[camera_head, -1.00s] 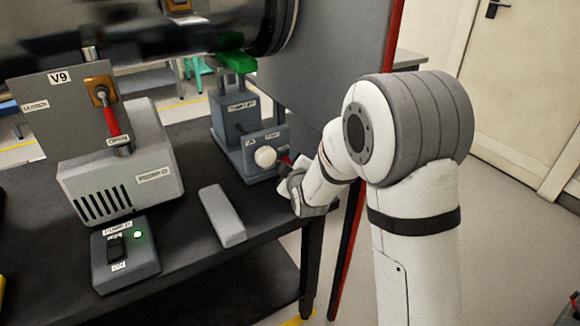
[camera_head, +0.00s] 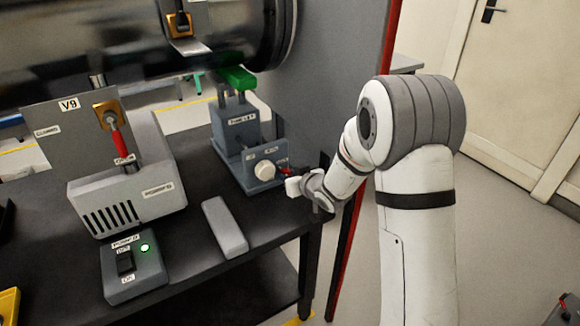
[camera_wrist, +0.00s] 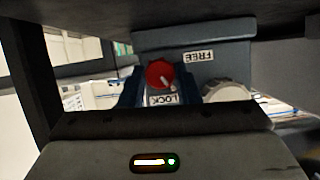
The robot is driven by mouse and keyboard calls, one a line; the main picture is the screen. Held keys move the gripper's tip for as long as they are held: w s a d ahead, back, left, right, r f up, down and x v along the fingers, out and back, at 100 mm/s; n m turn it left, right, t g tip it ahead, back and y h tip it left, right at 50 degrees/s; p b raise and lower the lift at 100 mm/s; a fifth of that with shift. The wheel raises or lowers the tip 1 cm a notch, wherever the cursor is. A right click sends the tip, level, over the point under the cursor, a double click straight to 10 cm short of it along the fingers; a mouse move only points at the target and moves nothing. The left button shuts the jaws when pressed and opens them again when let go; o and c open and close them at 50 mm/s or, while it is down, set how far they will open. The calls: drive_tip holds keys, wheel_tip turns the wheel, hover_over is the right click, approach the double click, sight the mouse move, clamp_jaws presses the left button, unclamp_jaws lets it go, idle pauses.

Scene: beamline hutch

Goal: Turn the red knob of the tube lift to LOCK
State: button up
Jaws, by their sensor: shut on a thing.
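The tube lift (camera_head: 238,127) is a blue-grey stand on the bench with a green cradle (camera_head: 237,78) on top. Its red knob (camera_wrist: 159,74) is in the middle of the wrist view, and a little of it shows in the head view (camera_head: 285,171). The knob's white mark points down and right, close to the LOCK label (camera_wrist: 162,100). The FREE label (camera_wrist: 198,56) is up and right of the knob. My gripper (camera_wrist: 158,86) is shut on the red knob, one dark finger on each side.
A white knob (camera_head: 264,170) sits beside the red one on the lift's front, also in the wrist view (camera_wrist: 226,92). A grey bar (camera_head: 225,228) lies on the bench. A pump box (camera_head: 128,195) and a switch box (camera_head: 134,268) stand to the left. The large tube (camera_head: 130,45) runs above.

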drive_tip(key=m+p, duration=0.1)
drive_tip(key=m+y+p, duration=0.1)
drive_tip(key=p, duration=0.1)
drive_tip(key=shift+w+d+r+g+p, duration=0.2)
drive_tip(key=shift+r+g+p, duration=0.1)
drive_tip(key=shift+r, duration=0.05)
drive_tip(key=shift+f+m+y+p, duration=0.15)
drive_tip(key=shift+m+y+p, duration=0.65)
drive_tip(key=shift+m+p, duration=0.2)
drive_tip(key=shift+w, duration=0.1)
drive_tip(key=o, duration=0.6)
drive_tip(key=shift+d, duration=0.1)
drive_tip(key=o, duration=0.4)
drive_tip(key=shift+f, duration=0.15)
drive_tip(key=shift+c, duration=0.2)
drive_tip(key=v, duration=0.8)
drive_tip(key=shift+w, duration=0.1)
